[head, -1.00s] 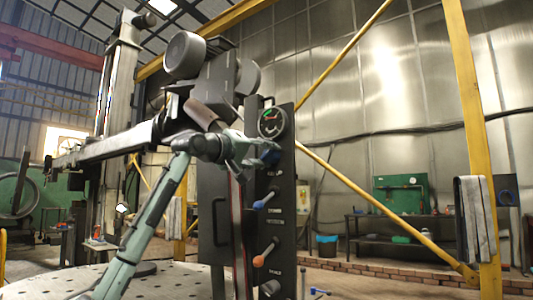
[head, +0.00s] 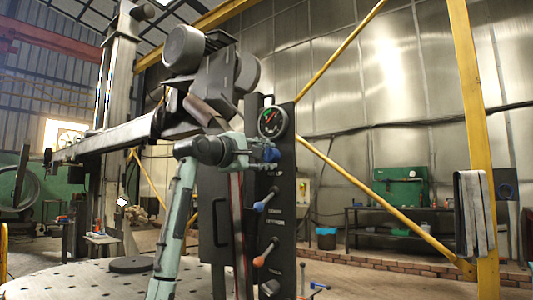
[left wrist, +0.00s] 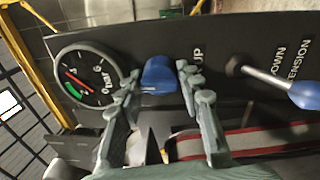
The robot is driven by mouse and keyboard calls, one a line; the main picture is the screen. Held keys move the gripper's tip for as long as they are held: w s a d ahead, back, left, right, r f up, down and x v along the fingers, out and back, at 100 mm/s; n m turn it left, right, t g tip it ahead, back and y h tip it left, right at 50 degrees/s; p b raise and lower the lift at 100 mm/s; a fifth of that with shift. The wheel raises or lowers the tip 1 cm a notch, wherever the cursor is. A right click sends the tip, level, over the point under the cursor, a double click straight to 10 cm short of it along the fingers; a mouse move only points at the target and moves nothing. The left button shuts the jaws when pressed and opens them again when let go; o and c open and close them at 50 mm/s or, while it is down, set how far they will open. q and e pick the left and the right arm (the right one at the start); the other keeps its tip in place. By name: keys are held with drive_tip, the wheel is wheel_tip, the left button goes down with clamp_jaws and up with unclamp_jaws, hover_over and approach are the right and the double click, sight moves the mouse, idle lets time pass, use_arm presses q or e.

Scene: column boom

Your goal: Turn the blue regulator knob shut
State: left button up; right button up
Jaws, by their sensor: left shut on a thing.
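The blue regulator knob (head: 272,155) is near the top of the dark control panel (head: 284,180), just below the round pressure gauge (head: 271,122). In the left wrist view the blue knob (left wrist: 159,75) sits between the gauge (left wrist: 85,79) and the word "UP". My left gripper (head: 266,152) is at the knob in the head view. In the left wrist view its two fingers (left wrist: 157,82) lie one on each side of the knob, shut on it. The fingers and wrist hide part of the knob in the head view. My right gripper is not in view.
Below the knob, a lever with a blue grip (head: 260,206) and one with an orange grip (head: 258,261) stick out from the panel. The blue-gripped lever (left wrist: 302,95) is right of the fingers in the left wrist view. A round perforated table (head: 100,280) stands at lower left.

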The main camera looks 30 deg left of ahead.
use_arm(q)
drive_tip(key=shift+d+f+n, duration=0.1)
drive_tip(key=shift+f+n, duration=0.05)
drive_tip(key=shift+n, duration=0.45)
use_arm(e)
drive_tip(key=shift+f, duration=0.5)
use_arm(q)
drive_tip(key=o, duration=1.1)
drive_tip(key=shift+o, duration=0.2)
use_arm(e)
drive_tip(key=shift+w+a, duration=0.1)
